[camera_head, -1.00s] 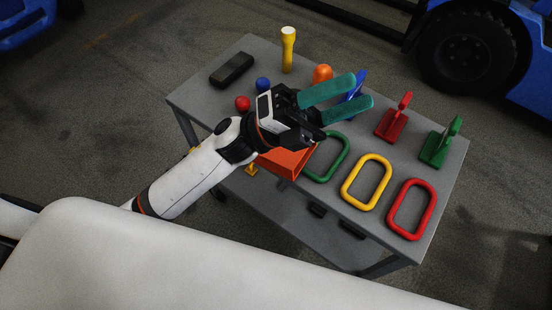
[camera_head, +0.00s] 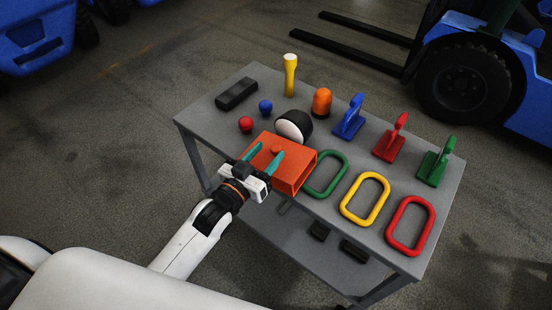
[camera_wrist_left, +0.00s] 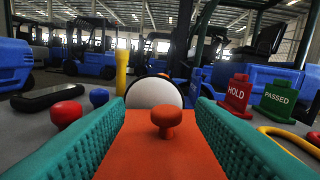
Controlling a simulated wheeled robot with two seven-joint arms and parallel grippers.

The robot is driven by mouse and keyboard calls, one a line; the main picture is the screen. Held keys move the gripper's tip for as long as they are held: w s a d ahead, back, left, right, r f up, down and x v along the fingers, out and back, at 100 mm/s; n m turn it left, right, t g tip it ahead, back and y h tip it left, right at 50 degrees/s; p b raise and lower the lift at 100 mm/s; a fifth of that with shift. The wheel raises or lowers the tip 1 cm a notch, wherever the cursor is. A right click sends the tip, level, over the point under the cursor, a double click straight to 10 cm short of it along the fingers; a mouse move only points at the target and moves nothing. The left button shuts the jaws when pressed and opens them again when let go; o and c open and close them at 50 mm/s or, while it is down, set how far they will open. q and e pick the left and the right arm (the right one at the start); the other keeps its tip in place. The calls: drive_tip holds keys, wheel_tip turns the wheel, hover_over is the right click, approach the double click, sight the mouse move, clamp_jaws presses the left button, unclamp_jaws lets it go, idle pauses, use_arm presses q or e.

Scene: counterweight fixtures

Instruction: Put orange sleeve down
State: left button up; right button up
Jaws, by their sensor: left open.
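The orange sleeve (camera_head: 292,178), a box-like shell with an open end and a small round knob, rests on the grey table near its front edge in the head view. In the left wrist view its orange top (camera_wrist_left: 160,155) and knob fill the lower middle. My left gripper (camera_head: 271,149), with teal fingers, is open at the sleeve's near left end. In the left wrist view the fingers lie either side of the sleeve with the knob between them; I cannot tell whether they touch it. My right gripper is not in view.
The table (camera_head: 222,124) also holds a black-and-white round object (camera_head: 293,126) just behind the sleeve, an orange dome (camera_head: 321,102), red and blue knobs, and a yellow post. Green, yellow and red rings (camera_head: 410,223) lie to the right, with upright tags behind them.

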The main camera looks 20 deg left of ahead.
sight(280, 143)
use_arm(q)
drive_tip(key=x, duration=0.5)
drive_tip(key=shift+w+d+f+p, duration=0.2)
drive_tip(key=shift+d+p, duration=0.1)
drive_tip(key=shift+d, duration=0.1)
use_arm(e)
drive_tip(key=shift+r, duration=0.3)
use_arm(q)
drive_tip(key=shift+c, duration=0.5)
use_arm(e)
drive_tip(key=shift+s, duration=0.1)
use_arm(q)
clamp_jaws()
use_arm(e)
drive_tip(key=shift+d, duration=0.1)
use_arm(q)
wheel_tip(280, 143, up, 10)
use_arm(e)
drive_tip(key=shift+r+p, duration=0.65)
use_arm(q)
drive_tip(key=s+a+f+n+y, duration=0.1)
drive_tip(key=s+a+y, duration=0.1)
drive_tip(key=s, duration=0.6)
drive_tip(key=s+a+f+n+y, duration=0.2)
drive_tip(key=s, duration=0.6)
drive_tip(key=shift+a+t+y, duration=0.3)
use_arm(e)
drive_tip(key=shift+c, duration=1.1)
